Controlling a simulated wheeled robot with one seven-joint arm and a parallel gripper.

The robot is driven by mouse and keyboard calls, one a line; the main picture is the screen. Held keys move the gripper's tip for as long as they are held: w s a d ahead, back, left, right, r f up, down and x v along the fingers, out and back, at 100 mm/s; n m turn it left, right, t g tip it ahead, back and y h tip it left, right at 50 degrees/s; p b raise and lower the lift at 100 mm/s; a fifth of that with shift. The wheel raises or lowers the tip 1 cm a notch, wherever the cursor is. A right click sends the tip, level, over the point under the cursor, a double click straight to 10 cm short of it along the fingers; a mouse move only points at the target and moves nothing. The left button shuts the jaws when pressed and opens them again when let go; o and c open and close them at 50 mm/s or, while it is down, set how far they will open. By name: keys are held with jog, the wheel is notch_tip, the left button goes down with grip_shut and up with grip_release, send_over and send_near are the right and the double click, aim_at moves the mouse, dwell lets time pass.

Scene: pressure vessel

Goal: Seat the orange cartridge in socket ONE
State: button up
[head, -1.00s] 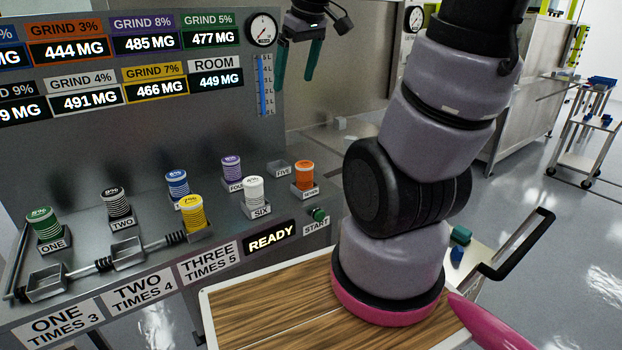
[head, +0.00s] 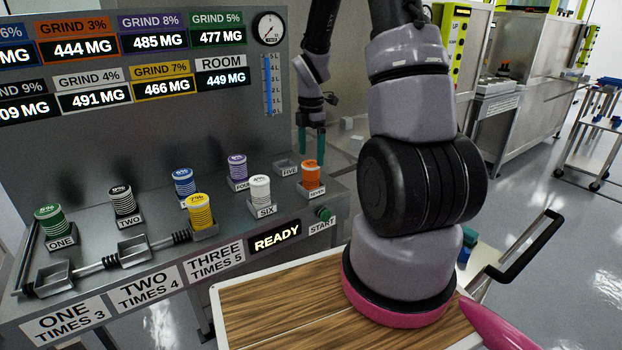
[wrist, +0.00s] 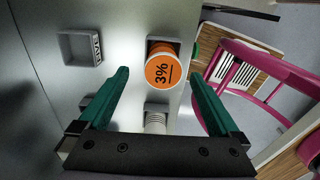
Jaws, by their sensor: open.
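The orange cartridge (head: 311,177) stands upright in a small holder at the right end of the rear row in the head view. Its orange "3%" cap (wrist: 162,74) faces the wrist camera. My gripper (head: 311,156) hangs fingers down above and just behind it. In the wrist view my green fingers (wrist: 160,80) are open, one on each side of the cap, with nothing held. Socket ONE (head: 54,279) is the empty front-left tray above the "ONE TIMES 3" label (head: 66,319).
A green cartridge (head: 49,219) stands in the rear holder also labelled ONE. The middle front socket (head: 134,251) is empty; a yellow cartridge (head: 200,211) sits in the third. The white cartridge (head: 261,189) stands left of the orange one. Holder FIVE (head: 286,168) is empty.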

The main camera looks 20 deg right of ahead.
aim_at(311, 163)
jog(key=shift+s+a+f, duration=0.1)
jog(key=shift+s+f, duration=0.05)
jog(key=shift+f, duration=1.4)
jog(key=shift+s+a+f, duration=0.1)
jog(key=shift+s+f, duration=0.05)
jog(key=shift+f, duration=1.4)
grip_shut()
